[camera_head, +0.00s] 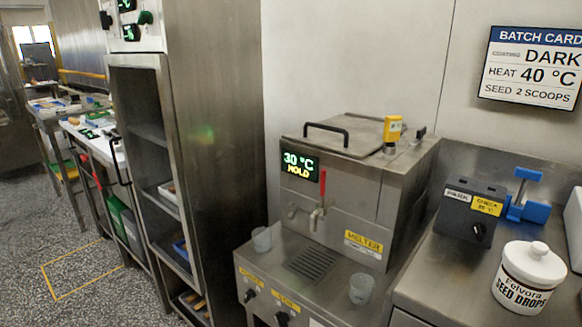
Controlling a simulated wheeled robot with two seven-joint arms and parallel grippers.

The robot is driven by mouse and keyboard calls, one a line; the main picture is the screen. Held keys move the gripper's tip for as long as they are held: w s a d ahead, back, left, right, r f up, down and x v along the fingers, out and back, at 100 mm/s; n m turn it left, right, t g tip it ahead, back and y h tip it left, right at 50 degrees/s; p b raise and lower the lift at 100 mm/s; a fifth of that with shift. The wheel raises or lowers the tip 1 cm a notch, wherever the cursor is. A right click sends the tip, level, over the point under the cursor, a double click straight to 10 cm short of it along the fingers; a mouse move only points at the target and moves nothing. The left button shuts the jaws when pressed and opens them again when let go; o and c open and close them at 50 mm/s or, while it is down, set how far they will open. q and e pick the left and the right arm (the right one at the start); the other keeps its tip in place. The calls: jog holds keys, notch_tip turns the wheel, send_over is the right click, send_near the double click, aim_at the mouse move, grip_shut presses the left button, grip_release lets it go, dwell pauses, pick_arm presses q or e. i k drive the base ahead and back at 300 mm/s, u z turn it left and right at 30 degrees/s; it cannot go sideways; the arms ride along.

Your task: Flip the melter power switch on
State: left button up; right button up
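The melter (345,240) is a steel box with a handled lid (330,137) on a counter against the wall. Its display (299,166) is lit and reads 30 °C HOLD. A tap (317,218) with a red lever is on its front, beside a yellow MELTER label (363,244). Below, the counter's front panel has a left black knob or switch (249,295) and a right one (282,318), each under a yellow label too small to read. I cannot tell which is the power switch or its position. Neither of my grippers is in view.
Clear cups stand left (262,239) and right (361,288) of the drip grille (312,263). At right are a black box with a dial (470,212), a blue stand (528,198) and a white seed drops jar (526,278). A tall steel shelf unit (215,130) stands left. A batch card (533,68) reads DARK, 40 °C.

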aim_at(251, 293)
jog(key=k, duration=1.25)
jog(key=u, duration=0.85)
jog(key=i, duration=1.45)
jog(key=z, duration=1.05)
jog(key=i, duration=0.4)
jog(key=z, duration=0.4)
